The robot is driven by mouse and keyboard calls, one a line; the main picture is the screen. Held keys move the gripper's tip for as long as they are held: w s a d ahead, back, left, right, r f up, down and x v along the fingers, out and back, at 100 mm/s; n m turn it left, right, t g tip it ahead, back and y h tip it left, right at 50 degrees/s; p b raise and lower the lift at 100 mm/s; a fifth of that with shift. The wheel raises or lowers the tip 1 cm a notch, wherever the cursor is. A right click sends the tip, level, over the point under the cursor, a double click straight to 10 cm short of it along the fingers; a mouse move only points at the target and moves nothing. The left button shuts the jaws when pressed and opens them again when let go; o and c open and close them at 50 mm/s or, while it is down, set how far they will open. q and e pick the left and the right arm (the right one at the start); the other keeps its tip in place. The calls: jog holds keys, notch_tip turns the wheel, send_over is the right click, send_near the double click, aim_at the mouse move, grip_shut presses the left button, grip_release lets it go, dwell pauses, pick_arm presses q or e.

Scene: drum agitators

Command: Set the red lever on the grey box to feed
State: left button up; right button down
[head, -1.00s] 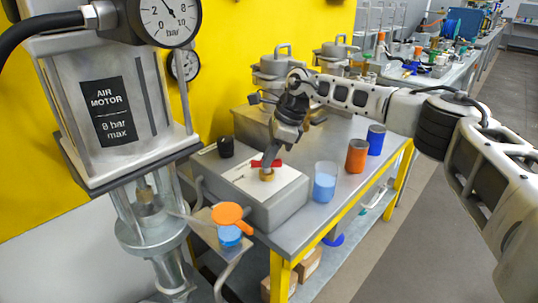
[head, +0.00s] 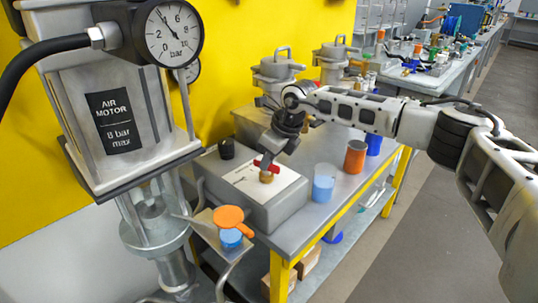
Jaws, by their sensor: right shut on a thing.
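The grey box (head: 283,208) stands on the near end of the metal table, with a white label plate (head: 248,180) on top. The red lever (head: 274,169) sits on a brass-coloured stem (head: 266,178) on that plate. My right gripper (head: 268,160) reaches down from the upper right and is shut on the red lever. The fingertips partly cover the lever, and the markings on the plate are too small to read. My left gripper does not show.
A black knob (head: 226,149) is at the box's back left corner. The air motor (head: 125,110) fills the left. An orange-handled scoop (head: 232,218) is in front.

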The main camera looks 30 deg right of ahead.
jog(key=m+h, duration=0.1)
jog(key=m, duration=0.1)
jog(key=shift+a+m, duration=0.15)
jog(key=shift+m, duration=0.25)
jog(key=m+h+b, duration=0.1)
jog(key=m, duration=0.2)
jog(key=shift+m+t+b, duration=0.3)
jog(key=shift+b, duration=0.05)
jog(key=shift+a+m+h+b, duration=0.1)
jog(key=shift+m+h+b, duration=0.4)
jog(key=shift+m, duration=0.4)
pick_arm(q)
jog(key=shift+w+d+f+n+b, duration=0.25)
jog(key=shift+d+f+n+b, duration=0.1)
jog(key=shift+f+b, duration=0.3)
pick_arm(e)
jog(key=shift+m+h, duration=0.7)
jog(key=shift+m, duration=0.8)
jog(key=shift+r, duration=0.1)
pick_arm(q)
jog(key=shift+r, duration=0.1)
pick_arm(e)
jog(key=c, duration=1.5)
grip_release()
jog(key=shift+o, duration=0.2)
